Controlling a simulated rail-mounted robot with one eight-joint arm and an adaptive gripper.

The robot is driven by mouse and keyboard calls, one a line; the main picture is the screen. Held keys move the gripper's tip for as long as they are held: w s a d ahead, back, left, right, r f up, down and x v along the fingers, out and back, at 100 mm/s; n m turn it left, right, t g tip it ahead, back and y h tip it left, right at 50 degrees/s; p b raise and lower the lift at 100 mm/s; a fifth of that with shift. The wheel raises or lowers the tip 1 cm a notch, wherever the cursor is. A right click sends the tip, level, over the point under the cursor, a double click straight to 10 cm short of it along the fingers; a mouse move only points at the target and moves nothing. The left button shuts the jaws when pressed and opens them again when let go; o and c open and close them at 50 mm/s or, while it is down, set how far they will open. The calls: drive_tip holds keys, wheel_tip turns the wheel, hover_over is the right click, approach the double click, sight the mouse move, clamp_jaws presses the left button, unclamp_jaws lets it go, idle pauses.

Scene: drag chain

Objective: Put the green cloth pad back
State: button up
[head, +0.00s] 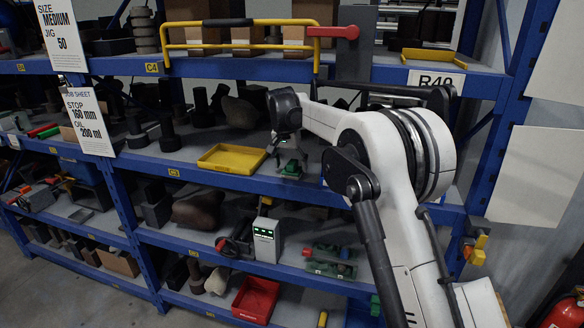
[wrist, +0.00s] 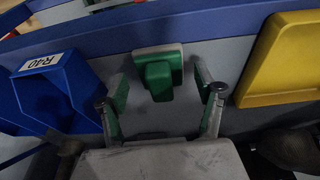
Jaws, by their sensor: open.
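A green block-like pad with a pale grey-edged plate (wrist: 158,72) lies on the grey shelf close to the blue front beam in the wrist view. It looks like the green cloth pad, though its cloth is hard to make out. My gripper (wrist: 162,98) is open, with one finger on each side of the pad's near end and gaps showing on both sides. The fingers have green inner faces. In the head view my gripper (head: 290,166) hangs over the middle shelf, with a small green patch at its tips; the pad is hard to separate from the fingers there.
A yellow tray (head: 232,158) lies left of my gripper in the head view. A blue bin labelled R40 (wrist: 62,90) stands on the pad's other side in the wrist view. The shelf above (head: 240,66) overhangs, and dark tools stand farther left on the middle shelf.

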drive_tip(key=s+a+b, duration=0.2)
drive_tip(key=s+a, duration=0.1)
drive_tip(key=s, duration=0.7)
drive_tip(key=shift+s+a, duration=0.3)
drive_tip(key=shift+a, duration=0.1)
drive_tip(key=s+d+r+t, duration=0.1)
drive_tip(key=s+d+r, duration=0.2)
drive_tip(key=s+d, duration=0.35)
drive_tip(key=s+d+r+n+y, duration=0.1)
drive_tip(key=s+d+r, duration=0.3)
drive_tip(key=s+d, duration=0.25)
drive_tip(key=s+d+r+t, duration=0.1)
drive_tip(key=s+d+r, duration=0.2)
drive_tip(key=s+d, duration=0.35)
drive_tip(key=s+d+f, duration=0.2)
drive_tip(key=s+d, duration=0.1)
drive_tip(key=s, duration=0.4)
drive_tip(key=s+d+f+n+t, duration=0.1)
drive_tip(key=s+d+f, duration=0.2)
drive_tip(key=s, duration=0.4)
drive_tip(key=s+d+f+t, duration=0.1)
drive_tip(key=s+d+f, duration=0.2)
drive_tip(key=s, duration=0.5)
drive_tip(key=shift+d+f+n, duration=0.2)
drive_tip(key=shift+d+n, duration=0.1)
drive_tip(key=shift+d, duration=0.55)
